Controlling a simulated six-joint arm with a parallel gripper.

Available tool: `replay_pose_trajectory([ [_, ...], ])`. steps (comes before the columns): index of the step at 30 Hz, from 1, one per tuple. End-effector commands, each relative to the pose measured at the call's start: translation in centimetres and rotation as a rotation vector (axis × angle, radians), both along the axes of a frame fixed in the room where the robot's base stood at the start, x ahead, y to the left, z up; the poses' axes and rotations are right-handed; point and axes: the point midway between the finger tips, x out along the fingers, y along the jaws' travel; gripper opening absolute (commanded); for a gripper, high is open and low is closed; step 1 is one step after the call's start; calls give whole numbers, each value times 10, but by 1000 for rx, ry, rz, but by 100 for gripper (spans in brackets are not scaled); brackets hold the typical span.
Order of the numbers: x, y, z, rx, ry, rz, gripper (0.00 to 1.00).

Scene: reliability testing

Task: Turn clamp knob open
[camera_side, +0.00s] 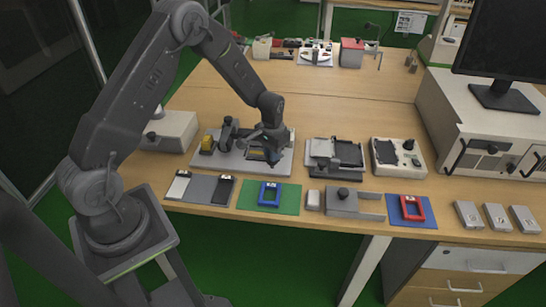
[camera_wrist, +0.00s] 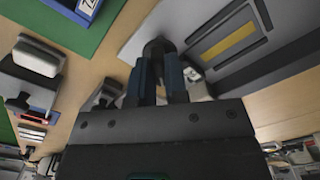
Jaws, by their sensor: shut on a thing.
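The clamp fixture is a light grey plate (camera_side: 210,162) on the wooden table, with dark clamp parts (camera_side: 228,132) and a yellow block (camera_side: 207,143) at its left. My gripper (camera_side: 274,156) points down at the right part of this plate and hides what lies under it. In the wrist view my gripper's two dark blue-grey fingers (camera_wrist: 158,72) close around a dark rounded knob (camera_wrist: 157,47) at the plate's edge. A dark bed with a yellow strip (camera_wrist: 230,42) lies just right of the knob. The knob's turn angle cannot be read.
A second dark fixture (camera_side: 335,155) and a white box with a screen (camera_side: 398,157) stand to the right. In front lie a green mat (camera_side: 248,205) with a blue frame (camera_side: 270,193) and a blue mat (camera_side: 425,218) with a red frame (camera_side: 413,207).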

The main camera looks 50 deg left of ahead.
Motion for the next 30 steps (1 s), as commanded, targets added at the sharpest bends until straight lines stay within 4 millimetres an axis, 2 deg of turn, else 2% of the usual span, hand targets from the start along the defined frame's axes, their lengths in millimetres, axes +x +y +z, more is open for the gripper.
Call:
replay_pose_trajectory([
  [30, -2, 3, -3, 1, 5, -719, 0],
])
